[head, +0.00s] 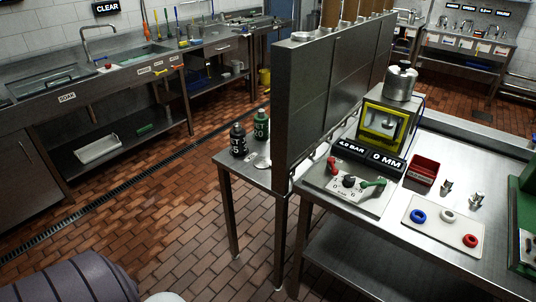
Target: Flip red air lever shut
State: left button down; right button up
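The red lever (332,165) is at the left end of a metal control panel (340,201) on the steel bench at right. It looks roughly upright, but it is too small to tell its exact angle. A black knob (349,182) is in the panel's middle, and a green lever (373,183) at its right end lies more sideways. Black displays behind the panel read "4.0 BAR" (352,146) and "0 MM" (387,161). Neither of my grippers is in view.
A yellow-framed machine (383,122) with a metal canister (400,82) stands behind the displays. A red bin (422,171) and a pale tray (437,241) with coloured rings are right of the panel. A tall steel partition (326,95) borders the bench.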

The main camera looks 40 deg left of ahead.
aim_at(331, 161)
jog(key=u, duration=0.7)
